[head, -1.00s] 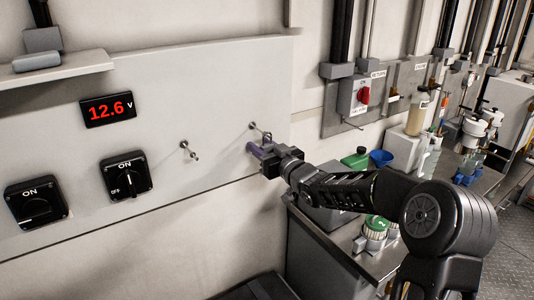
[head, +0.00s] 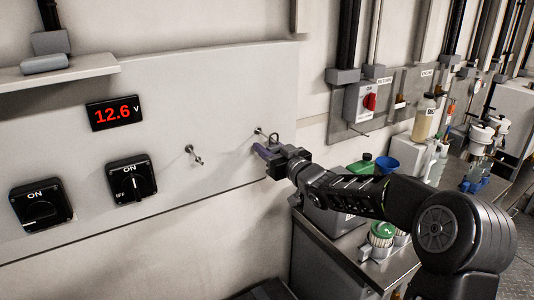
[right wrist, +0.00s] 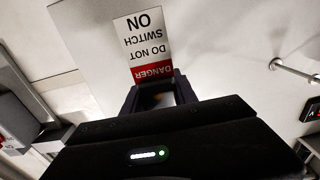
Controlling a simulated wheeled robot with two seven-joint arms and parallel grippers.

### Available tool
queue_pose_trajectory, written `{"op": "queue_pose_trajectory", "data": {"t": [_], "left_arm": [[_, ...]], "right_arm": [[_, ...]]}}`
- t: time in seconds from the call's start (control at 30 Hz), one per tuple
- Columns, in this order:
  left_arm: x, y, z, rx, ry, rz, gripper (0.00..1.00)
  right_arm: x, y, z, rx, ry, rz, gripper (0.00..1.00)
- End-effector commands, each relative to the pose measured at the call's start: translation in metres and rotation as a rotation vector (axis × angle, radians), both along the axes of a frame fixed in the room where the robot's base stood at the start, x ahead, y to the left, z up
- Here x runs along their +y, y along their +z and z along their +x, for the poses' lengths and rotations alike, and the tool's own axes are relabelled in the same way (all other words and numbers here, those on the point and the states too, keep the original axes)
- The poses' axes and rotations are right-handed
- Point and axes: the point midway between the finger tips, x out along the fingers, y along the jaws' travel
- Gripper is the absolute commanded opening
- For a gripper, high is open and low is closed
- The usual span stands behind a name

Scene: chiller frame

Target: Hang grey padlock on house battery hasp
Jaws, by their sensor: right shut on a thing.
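My right gripper (head: 262,153) is at the lower right of the pale wall panel, just below the right-hand peg (head: 261,132). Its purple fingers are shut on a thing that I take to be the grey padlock. A thin dark shackle (head: 274,138) shows above the gripper; the body is mostly hidden. In the right wrist view, a small greyish patch (right wrist: 158,98) shows between the fingers. Two black rotary switches marked ON, one at the far left (head: 40,204) and one nearer (head: 132,181), are on the panel. I cannot tell which is the house battery's; no hasp shows clearly. My left gripper is out of view.
A second, empty peg (head: 194,155) sticks out left of my gripper. A red-and-white danger tag (right wrist: 145,48) shows upside down beyond the fingers in the wrist view. A voltage display (head: 115,113) reads 12.6. A cluttered metal bench (head: 337,250) stands below right.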

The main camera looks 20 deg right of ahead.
Motion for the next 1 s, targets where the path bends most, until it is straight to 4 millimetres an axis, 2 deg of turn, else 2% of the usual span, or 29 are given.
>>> {"op": "queue_pose_trajectory", "data": {"t": [0.17, 0.6, 0.8, 1.0], "left_arm": [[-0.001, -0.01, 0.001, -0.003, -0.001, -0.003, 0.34], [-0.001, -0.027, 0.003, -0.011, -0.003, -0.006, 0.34], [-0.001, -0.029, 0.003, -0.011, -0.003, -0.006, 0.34], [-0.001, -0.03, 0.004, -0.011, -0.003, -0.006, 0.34]], "right_arm": [[-0.006, -0.002, -0.03, 0.0, -0.004, -0.003, 0.0], [-0.02, -0.001, -0.134, -0.001, -0.003, -0.003, 0.0], [-0.023, -0.001, -0.162, 0.0, -0.002, -0.002, 0.0], [-0.025, -0.001, -0.172, 0.001, -0.001, 0.0, 0.0]]}}
